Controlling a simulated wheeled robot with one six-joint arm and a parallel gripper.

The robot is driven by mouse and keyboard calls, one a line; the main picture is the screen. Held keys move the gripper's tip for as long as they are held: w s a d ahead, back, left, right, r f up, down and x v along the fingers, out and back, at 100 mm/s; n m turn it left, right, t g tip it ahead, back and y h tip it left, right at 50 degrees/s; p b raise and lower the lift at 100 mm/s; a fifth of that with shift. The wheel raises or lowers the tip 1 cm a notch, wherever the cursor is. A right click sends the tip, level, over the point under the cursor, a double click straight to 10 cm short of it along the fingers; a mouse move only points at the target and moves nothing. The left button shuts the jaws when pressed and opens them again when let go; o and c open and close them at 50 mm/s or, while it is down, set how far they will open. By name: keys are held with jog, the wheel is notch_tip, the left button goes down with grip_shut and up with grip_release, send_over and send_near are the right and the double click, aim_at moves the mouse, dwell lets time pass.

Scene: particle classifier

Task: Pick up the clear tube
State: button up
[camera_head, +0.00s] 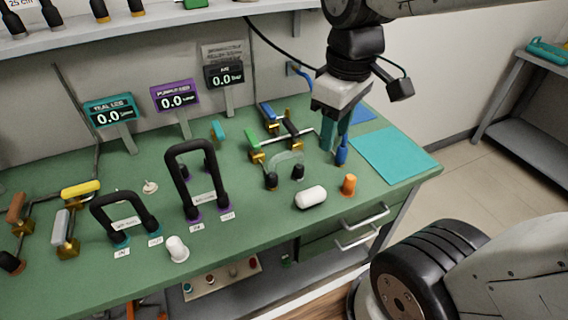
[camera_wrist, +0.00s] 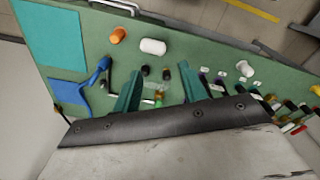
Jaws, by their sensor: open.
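The clear tube (camera_head: 287,157) is a see-through arch standing on the green bench between two black end fittings. My gripper (camera_head: 335,142) has teal fingers and hangs above the bench, to the right of the clear tube in the head view. In the wrist view my gripper (camera_wrist: 160,72) is open, with the fingers spread and the black fittings near the gap between the tips. Nothing is held.
A black hose arch (camera_head: 190,150) stands left. A teal mat (camera_head: 395,155) lies bare on the right.

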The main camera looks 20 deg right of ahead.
jog(key=w+a+f+n+g, duration=0.1)
jog(key=w+f+n, duration=0.5)
jog(key=w, duration=0.4)
jog(key=n+g, duration=0.1)
jog(key=n, duration=0.5)
send_over(285, 152)
notch_tip(285, 152, down, 4)
jog(key=shift+f, duration=0.1)
jog(key=shift+w+f+n, duration=0.15)
jog(key=shift+f+n, duration=0.15)
notch_tip(285, 152, down, 7)
jog(key=shift+d+f, duration=0.1)
jog(key=shift+f, duration=0.1)
grip_shut()
